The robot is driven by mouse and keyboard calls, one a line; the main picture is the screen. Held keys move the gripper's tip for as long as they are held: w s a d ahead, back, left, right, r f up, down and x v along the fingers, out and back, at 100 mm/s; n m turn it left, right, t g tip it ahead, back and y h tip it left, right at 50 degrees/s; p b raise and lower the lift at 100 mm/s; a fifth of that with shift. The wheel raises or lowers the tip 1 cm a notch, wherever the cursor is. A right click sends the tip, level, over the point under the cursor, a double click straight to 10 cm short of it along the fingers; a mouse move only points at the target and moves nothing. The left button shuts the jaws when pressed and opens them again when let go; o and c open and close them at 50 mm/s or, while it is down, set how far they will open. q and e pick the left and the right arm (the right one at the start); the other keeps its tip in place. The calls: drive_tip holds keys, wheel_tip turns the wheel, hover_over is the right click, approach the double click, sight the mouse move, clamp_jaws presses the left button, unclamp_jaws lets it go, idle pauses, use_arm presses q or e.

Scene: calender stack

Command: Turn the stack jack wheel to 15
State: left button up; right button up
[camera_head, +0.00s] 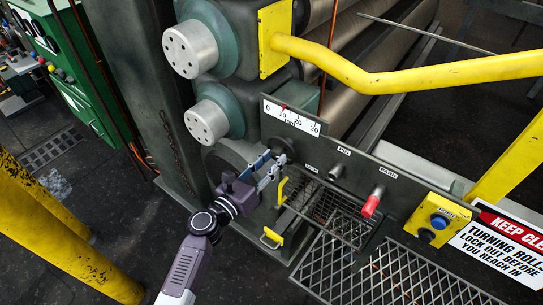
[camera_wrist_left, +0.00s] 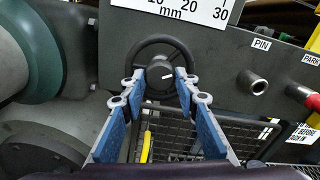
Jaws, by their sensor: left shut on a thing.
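The jack wheel is a dark ring with a round hub (camera_wrist_left: 160,73) that bears a white line, seen in the left wrist view below the scale. My left gripper (camera_wrist_left: 163,80) is shut on it, with one blue-padded finger on each side of the hub. In the head view the gripper (camera_head: 276,160) reaches the dark panel from below left and hides part of the wheel. The white mm scale (camera_head: 292,116) reads 0 to 30, and its red pointer sits near the 10. The wrist view cuts off the scale's upper part (camera_wrist_left: 185,10). My right gripper is not in view.
A metal PIN socket (camera_head: 336,171) and a red PARK handle (camera_head: 372,202) are right of the wheel. A yellow box with a blue button (camera_head: 439,222) lies beyond. A yellow rail (camera_head: 420,75) crosses above. Wire mesh (camera_head: 345,262) lies below. Yellow posts (camera_head: 60,240) stand left.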

use_arm(q)
drive_tip(key=n+p, duration=0.4)
drive_tip(key=n, duration=0.2)
drive_tip(key=shift+r, duration=0.1)
drive_tip(key=n+p, duration=0.1)
drive_tip(key=n, duration=0.3)
drive_tip(key=shift+s, duration=0.1)
drive_tip(key=n, duration=0.3)
drive_tip(key=shift+n, duration=0.3)
drive_tip(key=n, duration=0.3)
drive_tip(key=shift+n, duration=0.3)
drive_tip(key=n, duration=0.4)
drive_tip(key=shift+n, duration=1.9)
